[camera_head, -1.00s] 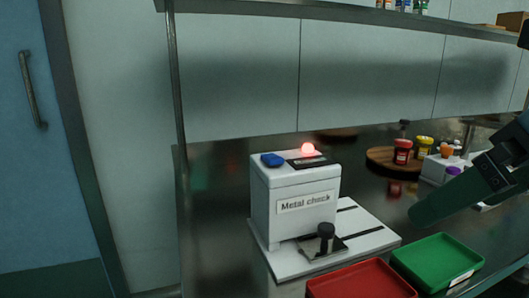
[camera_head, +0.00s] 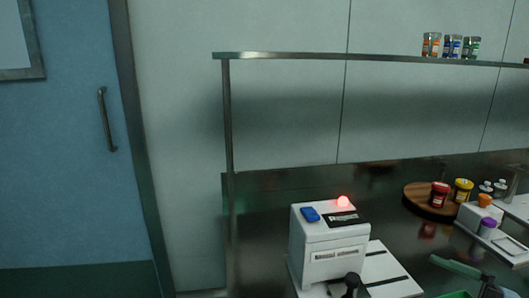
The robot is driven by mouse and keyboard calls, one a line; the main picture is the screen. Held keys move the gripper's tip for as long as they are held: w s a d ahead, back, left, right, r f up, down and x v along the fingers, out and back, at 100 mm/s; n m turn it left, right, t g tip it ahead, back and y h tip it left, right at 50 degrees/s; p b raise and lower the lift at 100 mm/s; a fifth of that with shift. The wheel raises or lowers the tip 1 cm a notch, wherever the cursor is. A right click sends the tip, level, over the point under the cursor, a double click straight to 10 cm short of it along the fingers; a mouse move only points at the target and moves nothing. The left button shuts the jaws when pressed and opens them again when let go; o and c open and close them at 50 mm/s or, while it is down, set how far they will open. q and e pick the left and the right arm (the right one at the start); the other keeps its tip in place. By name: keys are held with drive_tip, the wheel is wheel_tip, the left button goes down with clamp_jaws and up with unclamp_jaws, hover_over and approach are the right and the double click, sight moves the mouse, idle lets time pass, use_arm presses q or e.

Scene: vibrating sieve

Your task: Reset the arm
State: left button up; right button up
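My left gripper is not in view.
A white metal check machine (camera_head: 330,243) with a lit red lamp (camera_head: 343,201) and a blue button (camera_head: 310,214) stands on the steel counter. A round wooden board (camera_head: 416,198) bears red and yellow jars. A shelf (camera_head: 390,60) runs above. A blue door (camera_head: 60,170) is at left.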

drive_tip(key=s+d+f+m+t+h+p, duration=0.1)
drive_tip(key=s+f+m+h+p, duration=0.35)
drive_tip(key=f+m, duration=0.3)
drive_tip(key=s+f+m+t+h+p, duration=0.1)
drive_tip(key=s+f+m+h+p, duration=0.2)
drive_tip(key=s+f+m+h, duration=0.4)
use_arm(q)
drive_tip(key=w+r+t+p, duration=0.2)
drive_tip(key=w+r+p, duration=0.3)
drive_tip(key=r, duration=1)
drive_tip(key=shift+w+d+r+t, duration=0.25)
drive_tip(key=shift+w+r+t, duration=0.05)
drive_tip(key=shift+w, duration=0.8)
use_arm(e)
drive_tip(key=s+a+f+m+g, duration=0.2)
drive_tip(key=s+a+f+g, duration=0.1)
drive_tip(key=s+a, duration=0.3)
drive_tip(key=s+a+f+m+g, duration=0.3)
drive_tip(key=s+a+f, duration=0.3)
drive_tip(key=s, duration=0.4)
drive_tip(key=shift+s+f+y, duration=0.15)
drive_tip(key=shift+y, duration=0.2)
drive_tip(key=shift+a+m, duration=0.1)
drive_tip(key=shift+m, duration=0.15)
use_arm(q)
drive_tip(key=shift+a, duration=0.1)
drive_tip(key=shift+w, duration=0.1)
